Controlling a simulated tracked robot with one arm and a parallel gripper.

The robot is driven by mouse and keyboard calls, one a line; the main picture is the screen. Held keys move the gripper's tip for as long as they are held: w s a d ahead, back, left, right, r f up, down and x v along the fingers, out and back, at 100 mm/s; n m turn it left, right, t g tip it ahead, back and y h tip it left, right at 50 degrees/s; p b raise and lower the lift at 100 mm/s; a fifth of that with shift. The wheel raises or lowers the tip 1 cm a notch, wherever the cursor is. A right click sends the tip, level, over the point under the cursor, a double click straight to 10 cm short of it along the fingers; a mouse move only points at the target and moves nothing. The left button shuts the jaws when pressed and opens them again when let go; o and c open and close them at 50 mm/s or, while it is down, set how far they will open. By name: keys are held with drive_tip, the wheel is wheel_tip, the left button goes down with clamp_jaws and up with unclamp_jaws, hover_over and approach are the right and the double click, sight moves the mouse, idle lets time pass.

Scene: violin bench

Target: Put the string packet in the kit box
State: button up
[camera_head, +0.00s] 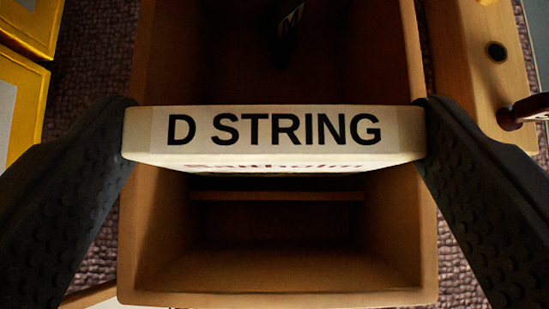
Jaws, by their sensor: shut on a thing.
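The string packet (274,131) is a thin cream packet with its edge toward me, reading "D STRING". My gripper (274,136) is shut on it, with one dark textured finger at each end. The packet spans the view from left to right over the open wooden kit box (275,297). The box's inside is dark, with a ledge or divider across it. The packet hides the middle of the box. I cannot tell how high the packet is above the box or whether it is below the rim.
Yellow packets or boxes (20,98) lie at the left. A wooden piece with a dark hole (480,60) and a dark red knob (520,112) are at the right. The surface beneath is brown and woven.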

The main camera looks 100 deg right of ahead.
drive_tip(key=shift+s+a+f+b, duration=0.1)
drive_tip(key=shift+s+f+b, duration=0.15)
drive_tip(key=shift+f+b, duration=0.75)
drive_tip(key=o, duration=1.4)
drive_tip(key=shift+o, duration=0.5)
drive_tip(key=shift+r+p, duration=0.7)
drive_tip(key=shift+p, duration=0.55)
drive_tip(key=v, duration=1.2)
drive_tip(key=shift+w+r+p, duration=0.2)
drive_tip(key=shift+w+p, duration=0.05)
drive_tip(key=shift+p, duration=0.2)
